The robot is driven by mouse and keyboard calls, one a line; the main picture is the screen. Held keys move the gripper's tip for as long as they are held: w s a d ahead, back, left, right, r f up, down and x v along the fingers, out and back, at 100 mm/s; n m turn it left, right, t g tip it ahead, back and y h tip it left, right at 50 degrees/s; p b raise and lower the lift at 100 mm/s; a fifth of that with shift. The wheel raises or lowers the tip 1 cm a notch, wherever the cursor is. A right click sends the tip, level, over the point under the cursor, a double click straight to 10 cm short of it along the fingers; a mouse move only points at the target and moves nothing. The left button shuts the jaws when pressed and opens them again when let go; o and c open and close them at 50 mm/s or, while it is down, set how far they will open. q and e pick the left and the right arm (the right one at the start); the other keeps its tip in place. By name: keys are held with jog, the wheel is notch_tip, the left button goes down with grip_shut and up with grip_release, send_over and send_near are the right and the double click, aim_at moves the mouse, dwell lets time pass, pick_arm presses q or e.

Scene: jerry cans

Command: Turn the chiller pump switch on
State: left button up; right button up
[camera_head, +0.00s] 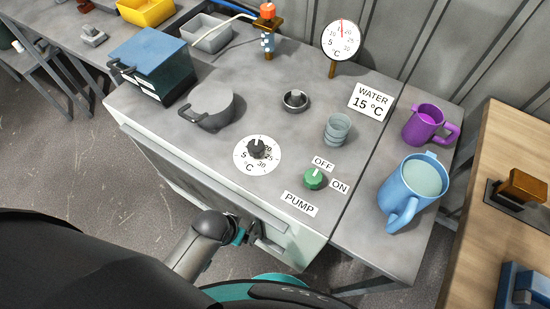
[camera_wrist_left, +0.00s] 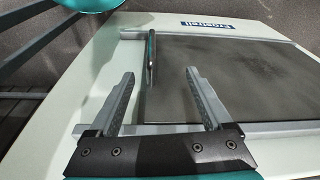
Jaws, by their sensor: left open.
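The pump switch (camera_head: 314,179) is a round green knob on the top of the chiller cabinet, near its right front corner. Its pale mark points up toward the OFF label (camera_head: 323,163). The ON label (camera_head: 339,186) is at its right and the PUMP label (camera_head: 299,204) below it. My left gripper (camera_wrist_left: 159,75) is open and empty in the left wrist view, in front of the cabinet's front face. In the head view its arm is low at the cabinet front, below and left of the switch, not touching it. My right gripper is not in view.
A temperature dial (camera_head: 257,154) is left of the switch, and a small grey-green cup (camera_head: 338,129) stands behind it. A blue jug (camera_head: 410,190) and a purple mug (camera_head: 424,124) stand to the right. A lidded pot (camera_head: 212,106) is farther left. The cabinet front has a handle (camera_wrist_left: 151,58).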

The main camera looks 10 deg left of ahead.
pick_arm(q)
jog(key=w+d+r+p, duration=0.1)
jog(key=w+d+r, duration=0.1)
jog(key=r, duration=0.3)
jog(key=w+d+r+h+p, duration=0.1)
jog(key=w+d+r, duration=0.2)
jog(key=r, duration=0.3)
jog(key=w+d+r+h+p, duration=0.1)
jog(key=w+d+r, duration=0.1)
jog(key=d+r, duration=0.3)
jog(key=shift+w+d+r+n+p, duration=0.1)
jog(key=shift+w+r+n+p, duration=0.2)
jog(key=shift+w, duration=0.1)
jog(key=w+d+r+g+p, duration=0.1)
jog(key=w+d+r, duration=0.2)
jog(key=d+r, duration=0.3)
jog(key=g+y+p, duration=0.2)
send_near(314, 176)
jog(key=shift+n, duration=0.4)
notch_tip(314, 176, down, 9)
jog(key=b, duration=0.4)
jog(key=shift+s+d, duration=0.1)
jog(key=shift+s, duration=0.05)
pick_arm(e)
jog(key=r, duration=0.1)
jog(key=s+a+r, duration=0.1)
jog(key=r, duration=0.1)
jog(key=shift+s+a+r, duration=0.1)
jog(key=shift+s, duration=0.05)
